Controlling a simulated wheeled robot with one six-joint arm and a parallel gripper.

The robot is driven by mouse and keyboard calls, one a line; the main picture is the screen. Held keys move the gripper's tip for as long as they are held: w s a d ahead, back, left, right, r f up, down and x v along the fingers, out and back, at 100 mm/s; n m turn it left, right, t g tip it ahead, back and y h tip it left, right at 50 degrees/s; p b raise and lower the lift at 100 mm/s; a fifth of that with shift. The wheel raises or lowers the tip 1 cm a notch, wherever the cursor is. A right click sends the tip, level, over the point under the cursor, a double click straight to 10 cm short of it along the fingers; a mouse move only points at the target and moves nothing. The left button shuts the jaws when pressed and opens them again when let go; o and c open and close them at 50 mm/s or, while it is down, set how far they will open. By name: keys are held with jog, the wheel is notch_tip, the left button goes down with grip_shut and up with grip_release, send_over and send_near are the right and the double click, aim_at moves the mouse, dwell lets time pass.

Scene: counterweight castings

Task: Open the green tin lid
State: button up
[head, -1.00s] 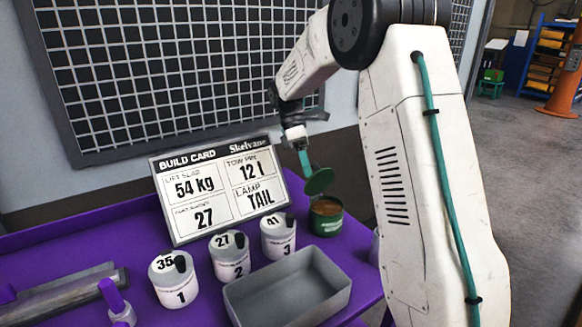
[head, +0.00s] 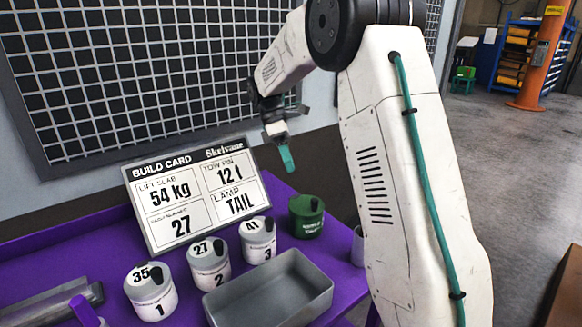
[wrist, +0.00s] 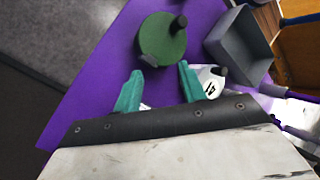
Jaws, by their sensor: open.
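The green tin (head: 306,222) stands upright on the purple bench behind the grey tray. Its green lid (head: 307,203) is on it, with a dark knob on top. In the wrist view the lid (wrist: 162,38) shows from above, its knob toward the upper right. My gripper (head: 288,160) is above the tin and a little to its left, apart from it. In the wrist view my gripper's teal fingers (wrist: 158,84) are spread with nothing held between them, and the lid lies beyond their tips. The tin's inside is hidden.
White lidded tins numbered 1 (head: 151,293), 2 (head: 209,265) and 3 (head: 258,241) stand in a row left of the green tin. A grey tray (head: 270,290) is in front. A build card (head: 197,197) stands behind them. A wire grid covers the wall.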

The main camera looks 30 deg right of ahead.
jog(key=v, duration=0.6)
jog(key=shift+r, duration=0.15)
jog(key=s+a+m+t, duration=0.2)
jog(key=s+a+m, duration=0.1)
jog(key=s, duration=0.9)
jog(key=s+a+f+m+t, duration=0.1)
jog(key=s+a+m+t, duration=0.2)
jog(key=s, duration=0.9)
jog(key=s+a+m+t, duration=0.2)
jog(key=s+a+m, duration=0.3)
jog(key=s, duration=0.7)
jog(key=shift+f+m+t+y, duration=0.25)
jog(key=shift+m+t+y, duration=0.05)
jog(key=shift+m, duration=0.1)
